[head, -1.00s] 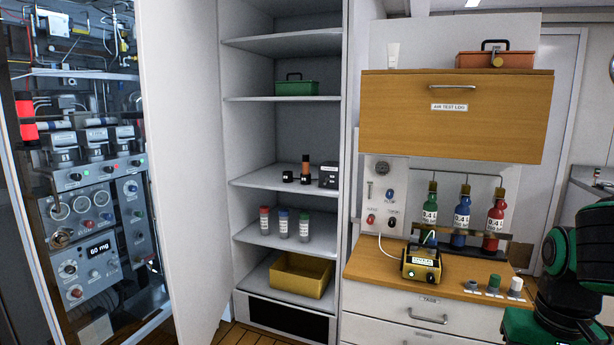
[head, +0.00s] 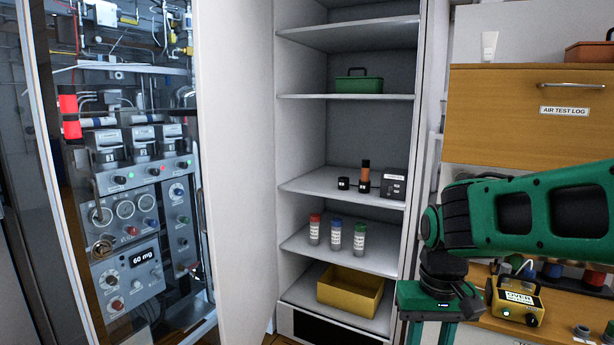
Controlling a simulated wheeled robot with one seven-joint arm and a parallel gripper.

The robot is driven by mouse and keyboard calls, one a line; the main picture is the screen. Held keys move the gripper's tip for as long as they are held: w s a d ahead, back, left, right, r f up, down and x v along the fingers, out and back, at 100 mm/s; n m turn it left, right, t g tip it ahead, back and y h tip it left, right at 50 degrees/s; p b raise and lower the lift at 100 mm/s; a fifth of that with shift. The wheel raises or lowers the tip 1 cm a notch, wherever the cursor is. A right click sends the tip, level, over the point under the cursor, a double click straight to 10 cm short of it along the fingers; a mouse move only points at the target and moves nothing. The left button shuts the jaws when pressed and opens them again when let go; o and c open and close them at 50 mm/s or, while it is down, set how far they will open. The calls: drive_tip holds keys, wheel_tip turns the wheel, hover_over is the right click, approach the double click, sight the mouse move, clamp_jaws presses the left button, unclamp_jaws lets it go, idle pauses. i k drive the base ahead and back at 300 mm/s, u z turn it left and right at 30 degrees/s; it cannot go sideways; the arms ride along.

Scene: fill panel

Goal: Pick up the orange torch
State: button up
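The orange torch (head: 365,172) stands upright on the middle shelf of the open cabinet, in the head view. It has an orange body with dark ends. A small black cup-like piece (head: 343,183) is to its left, another black piece is at its base, and a grey-black box (head: 393,184) is to its right. My gripper (head: 428,335) is at the lower right of the cabinet, lower in the picture than the torch and apart from it. Its two fingers point down, spread with nothing seen between them; their tips are at the picture's bottom edge.
The shelf (head: 310,184) has side walls and a shelf above with a green toolbox (head: 359,82). Below are several capped bottles and a yellow bin (head: 350,291). The open white door (head: 235,150) borders the left. A yellow meter (head: 514,300) sits on the right counter.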

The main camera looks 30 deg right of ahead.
sight(366, 163)
drive_tip(key=z, duration=0.15)
drive_tip(key=i, duration=1.45)
drive_tip(key=z, duration=0.55)
